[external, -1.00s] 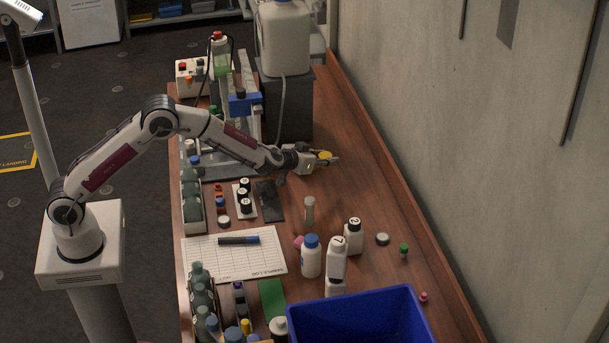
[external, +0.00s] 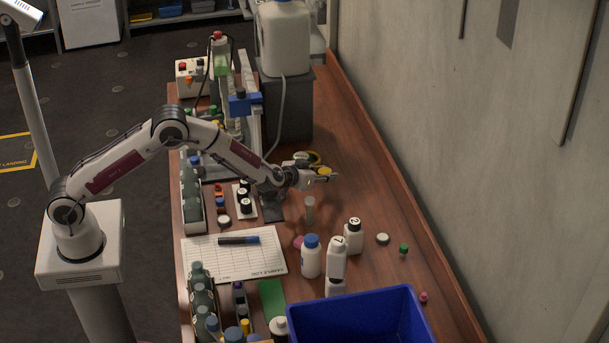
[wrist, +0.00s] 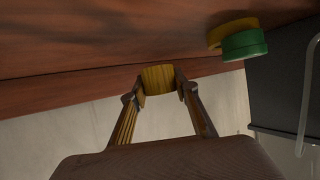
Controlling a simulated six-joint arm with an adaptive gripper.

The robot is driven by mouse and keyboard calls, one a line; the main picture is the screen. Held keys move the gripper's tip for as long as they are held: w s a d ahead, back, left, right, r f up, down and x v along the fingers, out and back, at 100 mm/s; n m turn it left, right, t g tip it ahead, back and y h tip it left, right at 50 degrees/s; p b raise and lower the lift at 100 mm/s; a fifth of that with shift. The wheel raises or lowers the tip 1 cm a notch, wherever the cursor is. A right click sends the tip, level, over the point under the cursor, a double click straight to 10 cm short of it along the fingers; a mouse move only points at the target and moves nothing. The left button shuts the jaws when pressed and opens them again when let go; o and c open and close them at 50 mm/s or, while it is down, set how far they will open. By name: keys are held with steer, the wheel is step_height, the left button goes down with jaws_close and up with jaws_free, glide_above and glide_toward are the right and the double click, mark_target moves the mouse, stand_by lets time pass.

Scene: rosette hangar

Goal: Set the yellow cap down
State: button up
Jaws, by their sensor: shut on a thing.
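The yellow cap (external: 324,171) is held between the fingertips of my gripper (external: 322,175), over the right part of the wooden bench. In the wrist view the cap (wrist: 158,79) sits between the two fingertips of my gripper (wrist: 160,86), which are shut on it. The external view does not clearly show how far the cap is above the bench.
A yellow round thing (external: 315,157) lies just behind my gripper; the wrist view shows a yellow piece with a green one (wrist: 245,45). A clear vial (external: 310,212), white bottles (external: 311,257) and a blue bin (external: 355,315) stand nearer. Bare bench lies to the right.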

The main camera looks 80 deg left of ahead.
mark_target(324, 192)
steer(key=shift+f, duration=0.1)
steer(key=shift+f, duration=1.75)
steer(key=shift+f, duration=0.6)
steer(key=o, duration=0.7)
steer(key=shift+r, duration=0.7)
steer(key=shift+v, duration=5.95)
